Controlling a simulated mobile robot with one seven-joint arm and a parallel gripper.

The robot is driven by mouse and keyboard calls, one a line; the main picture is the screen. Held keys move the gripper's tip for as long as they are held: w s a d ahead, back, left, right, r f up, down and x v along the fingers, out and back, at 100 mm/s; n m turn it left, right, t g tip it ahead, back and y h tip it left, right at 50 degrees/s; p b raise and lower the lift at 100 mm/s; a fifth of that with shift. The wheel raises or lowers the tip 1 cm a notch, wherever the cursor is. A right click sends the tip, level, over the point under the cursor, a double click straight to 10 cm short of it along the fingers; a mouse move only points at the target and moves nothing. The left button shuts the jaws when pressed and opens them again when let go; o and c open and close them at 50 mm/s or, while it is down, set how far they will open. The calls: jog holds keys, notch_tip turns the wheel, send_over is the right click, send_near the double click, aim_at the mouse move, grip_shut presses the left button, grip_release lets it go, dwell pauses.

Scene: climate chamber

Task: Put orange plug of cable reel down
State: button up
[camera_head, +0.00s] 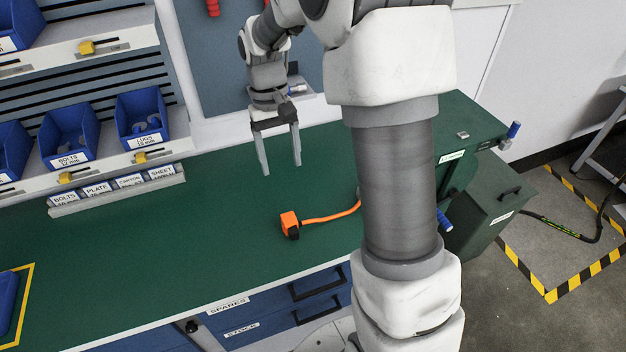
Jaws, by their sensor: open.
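The orange plug (289,222) with a dark end lies on the green bench top (170,240). Its orange cable (333,214) runs right and passes behind my arm, so the reel itself is hidden. My gripper (282,169) points down over the bench, behind the plug in the picture. Its two fingers are apart with nothing between them. The gripper is clear of the plug and does not touch it.
Blue bins (142,117) of small parts stand on a shelf at the back left, above a row of labelled holders (116,189). A blue tray (8,300) lies at the left edge. The bench's middle left is clear.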

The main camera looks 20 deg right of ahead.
jog(key=s+r+t, duration=0.3)
jog(key=s+r, duration=0.3)
jog(key=s, duration=0.4)
jog(key=s+r+t, duration=0.4)
jog(key=s+r, duration=0.2)
jog(key=s, duration=0.4)
jog(key=shift+r+t, duration=0.3)
jog(key=shift+s, duration=0.1)
jog(key=c, duration=0.4)
jog(key=shift+o, duration=0.2)
jog(key=shift+s, duration=0.1)
